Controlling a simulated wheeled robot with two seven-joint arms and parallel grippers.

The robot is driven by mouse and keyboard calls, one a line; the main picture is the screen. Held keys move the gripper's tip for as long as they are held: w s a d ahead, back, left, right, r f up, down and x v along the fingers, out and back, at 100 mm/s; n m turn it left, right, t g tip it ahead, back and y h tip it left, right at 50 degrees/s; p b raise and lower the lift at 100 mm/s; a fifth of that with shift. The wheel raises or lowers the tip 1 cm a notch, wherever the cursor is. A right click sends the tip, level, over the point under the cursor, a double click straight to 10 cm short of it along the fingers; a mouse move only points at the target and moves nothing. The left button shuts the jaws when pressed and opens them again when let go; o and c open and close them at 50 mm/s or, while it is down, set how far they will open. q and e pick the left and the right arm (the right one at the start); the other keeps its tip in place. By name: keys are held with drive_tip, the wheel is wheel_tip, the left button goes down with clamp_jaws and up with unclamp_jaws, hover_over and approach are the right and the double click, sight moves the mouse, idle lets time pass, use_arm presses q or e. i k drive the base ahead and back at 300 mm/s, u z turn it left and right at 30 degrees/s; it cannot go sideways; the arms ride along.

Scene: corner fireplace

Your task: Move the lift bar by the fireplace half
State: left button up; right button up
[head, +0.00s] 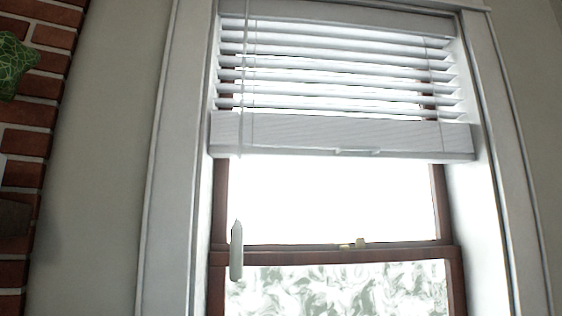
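White blinds (335,68) hang in the upper part of a window. Their thick bottom bar (300,133), the likely lift bar, sits well above the window's middle rail, with several spaced slats above it. A small handle (357,152) shows at the bar's lower edge. A thin cord runs down the left side of the blinds, and a white pull or wand end (236,250) hangs low at the left of the window. Neither of my grippers is in view.
Red brickwork (28,150), likely the fireplace, stands at the left edge with a green leafy thing (15,65) by it. The window has a brown sash (330,257) with a small latch (360,242) and a pale frame (170,180). The space below the bar is clear.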

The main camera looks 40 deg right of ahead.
sight(343, 153)
drive_tip(key=k, duration=1.1)
drive_tip(key=z, duration=0.75)
drive_tip(key=i, duration=0.75)
drive_tip(key=z, duration=0.7)
